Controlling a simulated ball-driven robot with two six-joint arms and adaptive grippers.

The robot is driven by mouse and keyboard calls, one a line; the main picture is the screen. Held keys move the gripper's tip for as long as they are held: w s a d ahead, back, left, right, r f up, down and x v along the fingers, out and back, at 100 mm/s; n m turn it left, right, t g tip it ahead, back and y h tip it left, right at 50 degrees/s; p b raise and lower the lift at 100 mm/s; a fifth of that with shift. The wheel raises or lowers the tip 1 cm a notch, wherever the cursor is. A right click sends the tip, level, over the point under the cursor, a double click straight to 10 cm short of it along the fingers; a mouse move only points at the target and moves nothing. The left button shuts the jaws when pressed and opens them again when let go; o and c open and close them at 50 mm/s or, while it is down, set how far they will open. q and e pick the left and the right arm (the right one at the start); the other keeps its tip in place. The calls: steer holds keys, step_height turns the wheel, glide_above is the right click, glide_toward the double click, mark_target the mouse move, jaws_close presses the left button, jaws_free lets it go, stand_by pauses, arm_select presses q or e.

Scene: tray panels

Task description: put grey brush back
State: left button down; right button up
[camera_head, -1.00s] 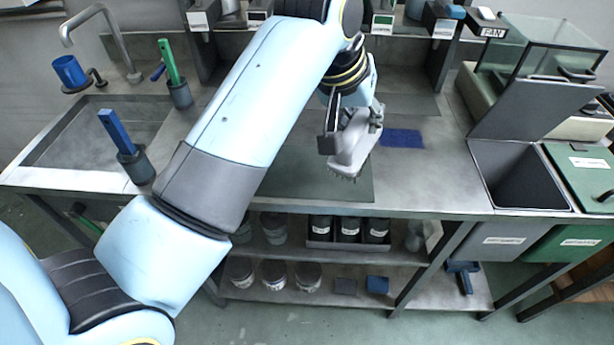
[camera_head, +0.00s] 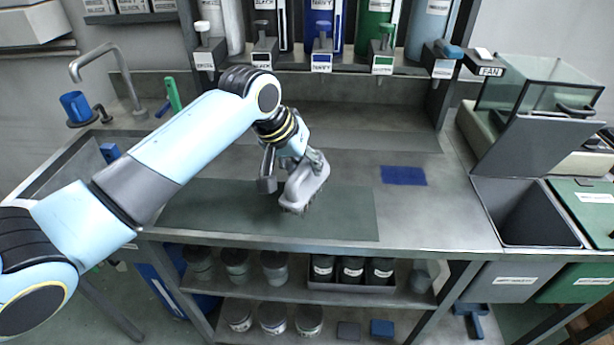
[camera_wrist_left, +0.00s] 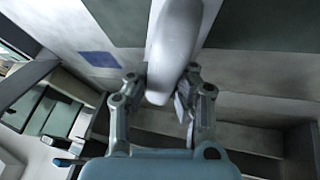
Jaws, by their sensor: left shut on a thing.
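My left gripper (camera_head: 286,172) is shut on the grey brush (camera_head: 305,186), which it holds over the dark green mat (camera_head: 225,215) on the bench. I cannot tell whether its bristles touch the mat. In the left wrist view the pale rounded brush body (camera_wrist_left: 173,42) sits between the two fingers of the left gripper (camera_wrist_left: 158,92). No right gripper shows.
A blue patch (camera_head: 403,176) lies on the bench, right of the brush. Several labelled dispensers (camera_head: 321,55) line the back. A tap (camera_head: 105,62) and a blue mug (camera_head: 75,106) are at the left, an open grey bin (camera_head: 524,212) at the right.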

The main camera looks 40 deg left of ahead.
mark_target(308, 181)
arm_select(q)
steer(key=shift+f, duration=1.55)
steer(key=shift+f, duration=0.15)
steer(key=c, duration=1.2)
jaws_free()
steer(key=v, duration=1.2)
steer(key=shift+p, duration=0.4)
steer(key=shift+s+d, duration=0.15)
